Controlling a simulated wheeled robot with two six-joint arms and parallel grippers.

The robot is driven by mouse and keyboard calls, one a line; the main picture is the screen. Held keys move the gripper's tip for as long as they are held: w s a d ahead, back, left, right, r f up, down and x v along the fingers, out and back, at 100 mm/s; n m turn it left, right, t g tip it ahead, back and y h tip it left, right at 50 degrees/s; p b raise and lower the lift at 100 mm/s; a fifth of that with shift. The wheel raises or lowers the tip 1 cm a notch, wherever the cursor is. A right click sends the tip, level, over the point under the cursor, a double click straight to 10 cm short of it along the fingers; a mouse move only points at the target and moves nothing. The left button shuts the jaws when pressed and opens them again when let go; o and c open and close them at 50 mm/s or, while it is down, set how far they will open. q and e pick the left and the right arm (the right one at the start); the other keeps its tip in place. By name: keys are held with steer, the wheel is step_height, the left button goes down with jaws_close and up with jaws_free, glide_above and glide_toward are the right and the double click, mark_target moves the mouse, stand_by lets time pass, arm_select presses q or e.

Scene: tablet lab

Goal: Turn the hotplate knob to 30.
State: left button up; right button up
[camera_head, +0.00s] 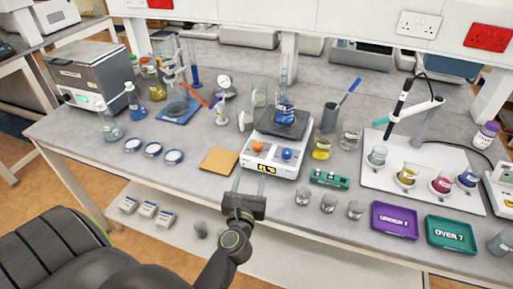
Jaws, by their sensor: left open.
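The hotplate (272,164) is a white unit near the front edge of the bench, with a dark top plate (297,128). Its sloped front has an orange knob (258,146) on the left, a blue knob (286,154) on the right and a small lit display (267,167) whose digits I cannot read surely. A vessel of blue liquid (284,113) stands on the plate. My left gripper (249,184) is open and empty, just in front of the hotplate, its fingers pointing at the bench edge below the knobs. The knob pointers are too small to read. My right gripper is out of view.
A tan square pad (220,161) lies left of the hotplate and a green rack (329,180) lies to its right.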

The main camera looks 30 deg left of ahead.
mark_target(257, 147)
arm_select(q)
steer(key=p+x, duration=0.1)
steer(key=x, duration=1.3)
steer(key=shift+s, duration=0.1)
steer(key=c, duration=1)
